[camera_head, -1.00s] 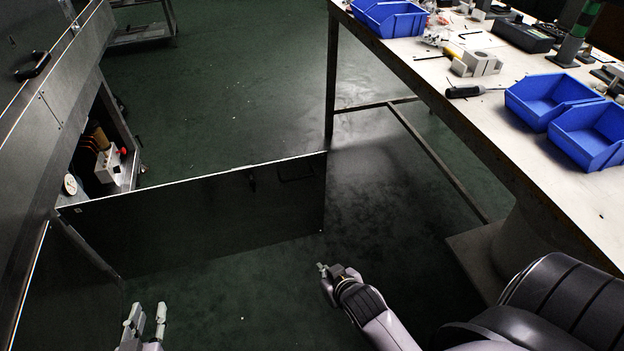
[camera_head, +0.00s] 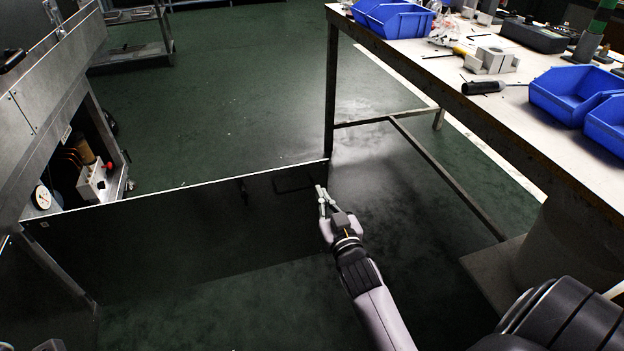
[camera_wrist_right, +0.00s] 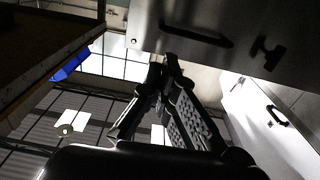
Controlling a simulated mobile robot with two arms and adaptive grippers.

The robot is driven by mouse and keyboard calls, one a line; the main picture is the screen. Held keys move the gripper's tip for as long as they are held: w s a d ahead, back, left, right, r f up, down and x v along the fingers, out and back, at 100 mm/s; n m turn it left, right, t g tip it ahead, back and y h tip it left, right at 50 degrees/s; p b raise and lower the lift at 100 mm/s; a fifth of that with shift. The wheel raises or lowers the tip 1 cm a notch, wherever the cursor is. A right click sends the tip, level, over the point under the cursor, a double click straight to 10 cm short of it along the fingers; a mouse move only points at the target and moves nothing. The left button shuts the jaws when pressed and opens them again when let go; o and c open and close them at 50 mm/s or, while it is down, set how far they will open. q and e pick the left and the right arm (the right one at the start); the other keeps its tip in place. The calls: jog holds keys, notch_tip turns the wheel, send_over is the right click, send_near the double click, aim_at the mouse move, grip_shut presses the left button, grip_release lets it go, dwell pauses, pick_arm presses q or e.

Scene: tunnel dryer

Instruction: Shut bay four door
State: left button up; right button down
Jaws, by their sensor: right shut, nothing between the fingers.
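The bay door (camera_head: 170,225) is a dark flat panel standing open, reaching from the dryer at left across the aisle. A handle (camera_head: 294,182) and a small latch (camera_head: 244,192) sit near its free end. My right gripper (camera_head: 321,194) is shut and empty, close to that free end; contact cannot be told. In the right wrist view, my right gripper's fingers (camera_wrist_right: 165,70) are together just below the door panel (camera_wrist_right: 225,25), which shows a handle (camera_wrist_right: 195,38) and latch (camera_wrist_right: 267,54). A small grey part of my left gripper (camera_head: 50,346) shows at the bottom edge.
The open bay (camera_head: 95,170) at left holds components and a round gauge. A workbench (camera_head: 470,95) with blue bins (camera_head: 575,92) and tools stands at right, its leg (camera_head: 332,90) near the door's free end. Green floor (camera_head: 230,80) lies clear beyond the door.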

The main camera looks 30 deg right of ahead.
aim_at(309, 168)
jog(key=b+x, duration=0.2)
jog(key=x, duration=0.5)
jog(key=shift+w+f, duration=0.1)
jog(key=shift+w, duration=0.25)
jog(key=shift+w+d+b, duration=0.15)
jog(key=shift+w+b, duration=0.2)
jog(key=shift+w, duration=0.1)
